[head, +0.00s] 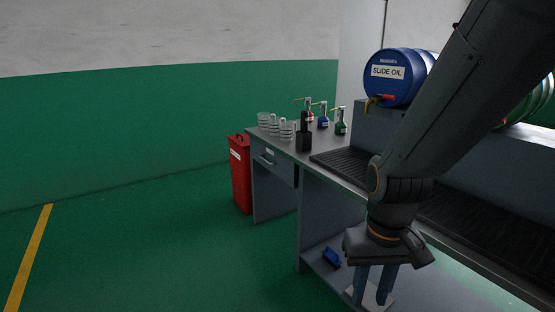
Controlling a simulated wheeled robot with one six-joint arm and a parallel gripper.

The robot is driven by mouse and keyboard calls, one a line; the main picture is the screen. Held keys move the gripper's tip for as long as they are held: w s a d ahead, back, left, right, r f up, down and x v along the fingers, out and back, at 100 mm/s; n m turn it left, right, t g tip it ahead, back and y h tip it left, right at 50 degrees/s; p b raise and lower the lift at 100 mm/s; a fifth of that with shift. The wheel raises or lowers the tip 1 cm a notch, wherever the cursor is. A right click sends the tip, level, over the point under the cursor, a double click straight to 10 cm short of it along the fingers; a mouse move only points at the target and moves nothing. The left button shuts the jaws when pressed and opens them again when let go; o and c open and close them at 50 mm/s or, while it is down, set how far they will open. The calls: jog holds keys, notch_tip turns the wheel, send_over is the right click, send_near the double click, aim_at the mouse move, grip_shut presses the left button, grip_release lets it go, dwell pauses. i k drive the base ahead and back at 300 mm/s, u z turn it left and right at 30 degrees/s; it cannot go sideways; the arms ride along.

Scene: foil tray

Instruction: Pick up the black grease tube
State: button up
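A small black upright object (304,137) with a wide lower part and a narrow top stands on the bench top near its left end. It is the only black item there that could be the grease tube, but I cannot tell for sure at this size. My gripper (374,292) hangs low at the bottom right, pointing down, well below and to the right of the black object. Its two blue fingers are apart, with nothing visibly held. A pale flat thing (371,300) shows behind the fingers and is partly hidden.
A blue drum (391,78) lies above. A blue item (332,257) is on the lower shelf. A red bin (240,175) stands left; the floor further left is clear.

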aim_at(304, 113)
jog(key=i, duration=0.15)
jog(key=u, duration=0.35)
jog(key=k, duration=0.55)
jog(key=u, duration=0.95)
jog(key=i, duration=1.35)
jog(key=z, duration=0.8)
jog(key=i, duration=0.9)
jog(key=z, duration=0.95)
